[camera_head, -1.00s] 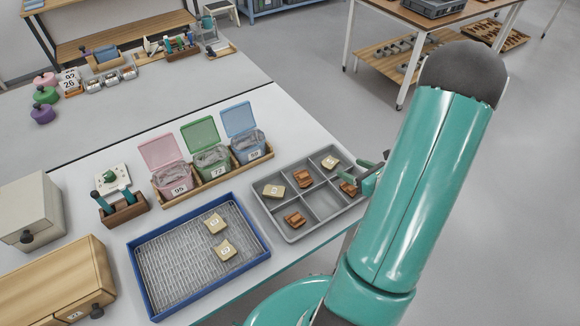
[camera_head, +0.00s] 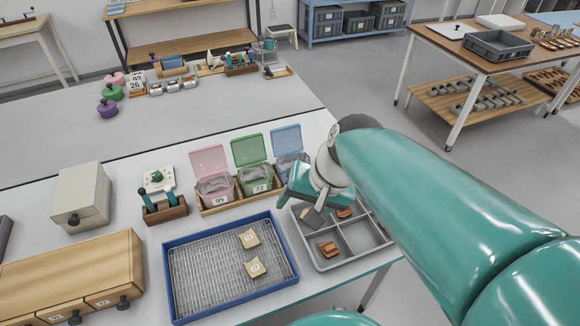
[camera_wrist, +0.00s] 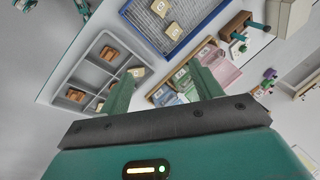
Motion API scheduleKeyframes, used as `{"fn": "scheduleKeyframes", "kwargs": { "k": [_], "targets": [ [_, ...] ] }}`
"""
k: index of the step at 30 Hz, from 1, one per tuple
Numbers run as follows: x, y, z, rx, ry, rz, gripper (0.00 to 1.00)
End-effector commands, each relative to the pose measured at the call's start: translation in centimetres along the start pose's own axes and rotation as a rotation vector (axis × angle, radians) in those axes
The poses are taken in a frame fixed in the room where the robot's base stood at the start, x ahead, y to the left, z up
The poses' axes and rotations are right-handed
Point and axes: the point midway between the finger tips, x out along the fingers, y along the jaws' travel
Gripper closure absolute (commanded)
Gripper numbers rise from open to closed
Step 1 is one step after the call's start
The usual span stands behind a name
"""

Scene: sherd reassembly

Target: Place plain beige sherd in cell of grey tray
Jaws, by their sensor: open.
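Two beige sherds lie in the blue-rimmed tray (camera_head: 180,297), one farther back (camera_head: 249,238) and one nearer (camera_head: 255,267), each with a small white label. They also show in the wrist view (camera_wrist: 174,30). The grey divided tray (camera_head: 352,262) stands to its right. It holds red-brown sherds, one in the front left cell (camera_head: 328,249) and another farther back (camera_head: 344,212). A beige sherd (camera_wrist: 137,72) shows beside a finger in the wrist view. My gripper (camera_wrist: 165,82) is open, with nothing between its fingers. In the head view it hangs over the grey tray's back left, hiding part of it.
Pink (camera_head: 213,182), green (camera_head: 251,173) and blue (camera_head: 287,160) lidded bins stand in a wooden rack behind the trays. A wooden drawer box (camera_head: 80,275), a pale box (camera_head: 82,195) and a tool holder (camera_head: 163,209) stand to the left.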

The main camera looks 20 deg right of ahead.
Motion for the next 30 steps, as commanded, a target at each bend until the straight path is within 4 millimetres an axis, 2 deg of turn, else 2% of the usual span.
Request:
{"fn": "scheduleKeyframes", "kwargs": {
  "k": [3,6,9,30],
  "targets": [
    [-2.5,-0.9,1.2,-0.258,0.118,0.085,0.36],
    [-4.1,-1.3,1.7,-0.41,0.196,0.142,0.36],
    [-5.0,-1.4,1.8,-0.491,0.243,0.175,0.36],
    [-5.3,-1.4,1.8,-0.514,0.256,0.188,0.36]
  ]
}}
